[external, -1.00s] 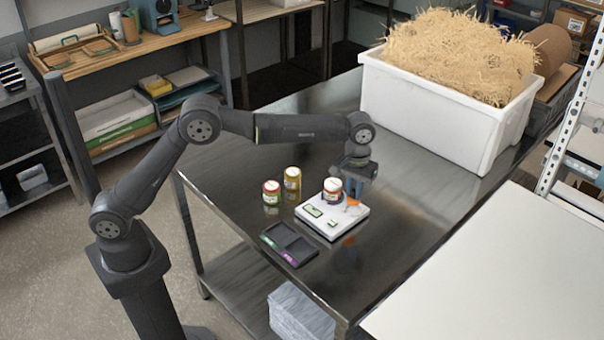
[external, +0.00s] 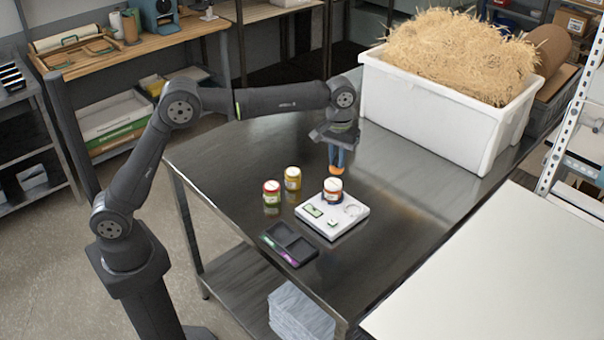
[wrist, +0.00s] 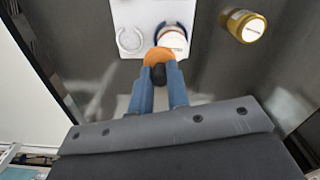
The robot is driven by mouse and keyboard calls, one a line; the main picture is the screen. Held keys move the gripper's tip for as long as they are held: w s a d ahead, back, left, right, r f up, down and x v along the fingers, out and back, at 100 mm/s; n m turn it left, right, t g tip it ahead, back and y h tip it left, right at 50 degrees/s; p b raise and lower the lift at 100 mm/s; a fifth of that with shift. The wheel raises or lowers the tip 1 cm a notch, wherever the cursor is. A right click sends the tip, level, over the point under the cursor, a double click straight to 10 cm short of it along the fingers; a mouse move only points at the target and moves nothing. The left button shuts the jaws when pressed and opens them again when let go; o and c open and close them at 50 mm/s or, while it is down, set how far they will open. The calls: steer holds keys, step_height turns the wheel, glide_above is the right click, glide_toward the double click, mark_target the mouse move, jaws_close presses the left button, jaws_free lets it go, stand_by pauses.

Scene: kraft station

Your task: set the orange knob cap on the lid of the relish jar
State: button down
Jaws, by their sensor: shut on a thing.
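My gripper (external: 337,157) is shut on the orange knob cap (external: 336,170) and holds it in the air. In the wrist view the cap (wrist: 157,56) sits at the tips of the blue fingers (wrist: 159,76). A white-lidded jar with a dark blue band (external: 333,195) stands upright on a white board (external: 318,225). In the external view the cap shows above this jar, apart from it. In the wrist view the cap partly covers its lid (wrist: 174,38). A red-and-green jar (external: 272,193) and a yellow jar (external: 292,179) stand to the left. I cannot read which jar is relish.
The white board has an empty ring mark (external: 352,209). A large white bin of straw (external: 430,120) stands at the back right. The steel table (external: 230,165) is bare around the jars.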

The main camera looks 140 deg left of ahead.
steer(key=shift+s+a+f, duration=0.25)
steer(key=shift+s+f, duration=0.1)
steer(key=shift+f, duration=0.55)
steer(key=shift+s+a+f, duration=0.2)
steer(key=shift+s+f, duration=0.2)
steer(key=shift+f, duration=0.45)
steer(key=shift+s+a+f, duration=0.25)
steer(key=shift+s+f, duration=0.1)
steer(key=shift+f, duration=0.55)
steer(key=shift+f, duration=0.75)
steer(key=c, duration=1.3)
jaws_free()
step_height(320, 180, up, 8)
